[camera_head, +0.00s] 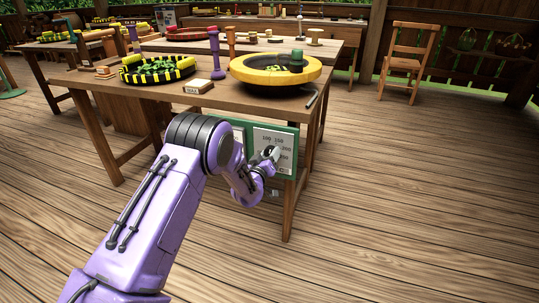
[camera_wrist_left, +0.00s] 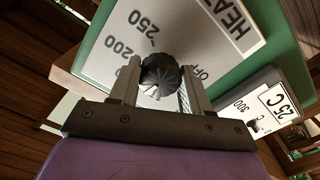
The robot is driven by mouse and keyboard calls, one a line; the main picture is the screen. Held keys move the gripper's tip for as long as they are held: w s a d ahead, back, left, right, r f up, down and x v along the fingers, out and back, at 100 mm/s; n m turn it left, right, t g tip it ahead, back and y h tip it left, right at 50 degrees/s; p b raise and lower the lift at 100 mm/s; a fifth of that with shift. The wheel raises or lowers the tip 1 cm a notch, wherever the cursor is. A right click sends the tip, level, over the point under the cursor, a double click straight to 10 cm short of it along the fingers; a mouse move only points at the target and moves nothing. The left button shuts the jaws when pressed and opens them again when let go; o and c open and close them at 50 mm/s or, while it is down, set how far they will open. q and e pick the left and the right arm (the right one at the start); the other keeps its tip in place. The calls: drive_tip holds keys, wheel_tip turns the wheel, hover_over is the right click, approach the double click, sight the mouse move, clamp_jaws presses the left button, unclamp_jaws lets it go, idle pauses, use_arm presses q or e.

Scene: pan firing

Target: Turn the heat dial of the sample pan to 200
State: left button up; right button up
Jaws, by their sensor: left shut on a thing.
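The black ribbed heat dial (camera_wrist_left: 160,72) sits on a white plate (camera_wrist_left: 110,45) lettered HEAT, OFF, 200 and 250 in the left wrist view. My left gripper (camera_wrist_left: 160,88) is shut on the dial, one finger on each side. A pale mark shows at the dial's lower edge, but I cannot tell which number it points to. In the head view the left gripper (camera_head: 271,154) is at the green panel (camera_head: 292,131) on the table's front. A large yellow-rimmed pan (camera_head: 312,73) stands on the table above the panel. My right gripper is not in view.
A small display (camera_wrist_left: 277,101) reading 25 C sits beside the dial plate. On the table (camera_head: 225,98) stand a black-and-yellow bowl (camera_head: 185,66), a purple post (camera_head: 216,55) and a small box (camera_head: 197,87). The floor to the right is open, with a wooden chair (camera_head: 407,58) farther back.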

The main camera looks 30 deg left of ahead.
use_arm(q)
drive_tip(key=m, duration=1.2)
drive_tip(key=shift+a+m+b, duration=0.1)
drive_tip(key=shift+m+b, duration=0.2)
drive_tip(key=shift+b, duration=0.05)
idle(0.4)
drive_tip(key=o, duration=1.1)
drive_tip(key=shift+c, duration=0.2)
drive_tip(key=shift+s, duration=0.1)
drive_tip(key=p+v, duration=0.1)
drive_tip(key=v, duration=0.9)
drive_tip(key=shift+s, duration=0.25)
